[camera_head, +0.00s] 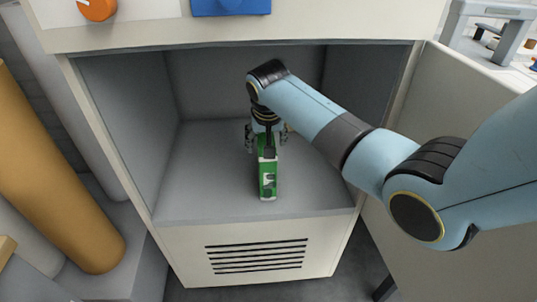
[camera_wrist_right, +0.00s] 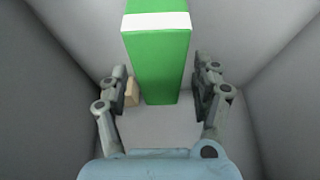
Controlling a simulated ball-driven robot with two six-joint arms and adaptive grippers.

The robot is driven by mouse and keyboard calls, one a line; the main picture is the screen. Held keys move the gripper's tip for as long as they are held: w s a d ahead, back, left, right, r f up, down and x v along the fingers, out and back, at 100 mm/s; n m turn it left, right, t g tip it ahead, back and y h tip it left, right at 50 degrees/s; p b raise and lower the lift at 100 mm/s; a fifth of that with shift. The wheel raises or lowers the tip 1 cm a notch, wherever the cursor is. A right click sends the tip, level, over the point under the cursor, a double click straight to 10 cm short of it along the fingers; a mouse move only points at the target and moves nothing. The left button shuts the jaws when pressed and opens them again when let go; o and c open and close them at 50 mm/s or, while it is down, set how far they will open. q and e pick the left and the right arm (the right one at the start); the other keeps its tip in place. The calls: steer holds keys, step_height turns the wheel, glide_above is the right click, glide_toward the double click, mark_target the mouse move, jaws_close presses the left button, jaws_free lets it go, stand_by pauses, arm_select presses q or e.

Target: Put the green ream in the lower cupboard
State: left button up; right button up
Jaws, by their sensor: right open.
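The green ream (camera_head: 268,180), green with a white band, stands on the floor of the open lower cupboard (camera_head: 200,190), near the middle. Its narrow face points to the cupboard's front. It also shows in the right wrist view (camera_wrist_right: 158,65). My right gripper (camera_head: 266,135) is inside the cupboard, over the far part of the ream. In the right wrist view its open fingers (camera_wrist_right: 162,88) are on either side of the ream, with gaps between. My right arm hides part of the cupboard's right side. My left gripper is not in view.
A small tan block (camera_wrist_right: 131,92) shows beside the ream near the left finger in the right wrist view. Vent slots (camera_head: 257,255) are below the cupboard. An orange knob (camera_head: 97,9) is above it. Tan rolls (camera_head: 60,180) stand at left. The cupboard floor at left is clear.

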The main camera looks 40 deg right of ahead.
steer(key=shift+p+v, duration=0.3)
steer(key=shift+v, duration=0.9)
steer(key=s+a+p, duration=0.1)
steer(key=s+a, duration=0.5)
steer(key=s, duration=0.4)
steer(key=shift+f, duration=0.15)
steer(key=shift+a, duration=0.1)
